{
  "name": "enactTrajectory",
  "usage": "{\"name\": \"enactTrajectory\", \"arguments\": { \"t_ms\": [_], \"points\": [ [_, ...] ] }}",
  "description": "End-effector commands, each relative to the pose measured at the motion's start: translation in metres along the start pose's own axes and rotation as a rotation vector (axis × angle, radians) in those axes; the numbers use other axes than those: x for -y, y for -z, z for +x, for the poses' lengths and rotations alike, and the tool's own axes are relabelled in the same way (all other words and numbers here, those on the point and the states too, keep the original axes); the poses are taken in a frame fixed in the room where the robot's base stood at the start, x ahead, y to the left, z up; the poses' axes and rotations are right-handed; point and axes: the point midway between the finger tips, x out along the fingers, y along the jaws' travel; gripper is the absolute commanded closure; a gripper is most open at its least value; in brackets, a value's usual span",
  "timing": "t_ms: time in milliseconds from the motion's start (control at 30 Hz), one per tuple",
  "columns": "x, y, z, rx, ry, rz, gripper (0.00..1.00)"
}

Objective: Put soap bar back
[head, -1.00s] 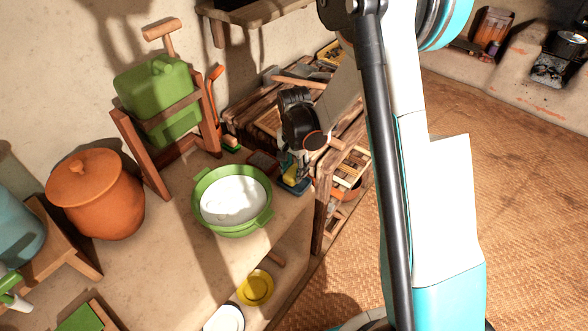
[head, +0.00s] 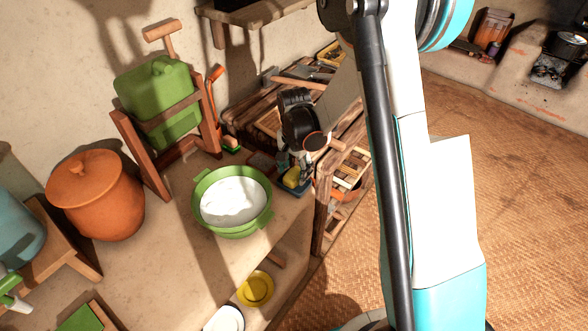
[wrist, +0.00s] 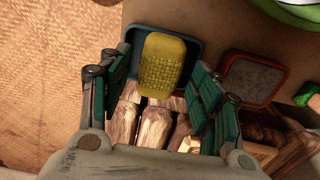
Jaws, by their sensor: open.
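A yellow soap bar (wrist: 163,66) with a grid-textured face lies on a dark blue dish (wrist: 196,50) in the wrist view. In the head view the soap bar (head: 291,178) and the blue dish (head: 296,191) are at the counter's right end, beside the green basin. My gripper (wrist: 158,75) is open, its two fingers apart on either side of the bar in the wrist view. In the head view my gripper (head: 296,163) is just above and behind the bar, and no grip on it shows. The bar's underside is hidden.
A green basin (head: 264,214) with white contents stands left of the dish. A reddish-rimmed square tray (wrist: 225,65) lies right of the dish in the wrist view. A wooden rack (head: 324,215) with slatted items adjoins the counter's end. Woven floor matting (head: 530,200) is clear at right.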

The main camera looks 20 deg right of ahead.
Motion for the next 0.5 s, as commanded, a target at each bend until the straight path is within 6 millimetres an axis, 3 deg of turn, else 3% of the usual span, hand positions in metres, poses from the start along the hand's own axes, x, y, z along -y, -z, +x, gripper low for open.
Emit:
{"name": "enactTrajectory", "arguments": {
  "t_ms": [300, 500],
  "points": [
    [0.0, 0.0, -0.072, 0.0, 0.0, 0.0, 0.42],
    [0.0, 0.0, -0.104, 0.0, -0.001, 0.0, 0.42]
  ]
}}
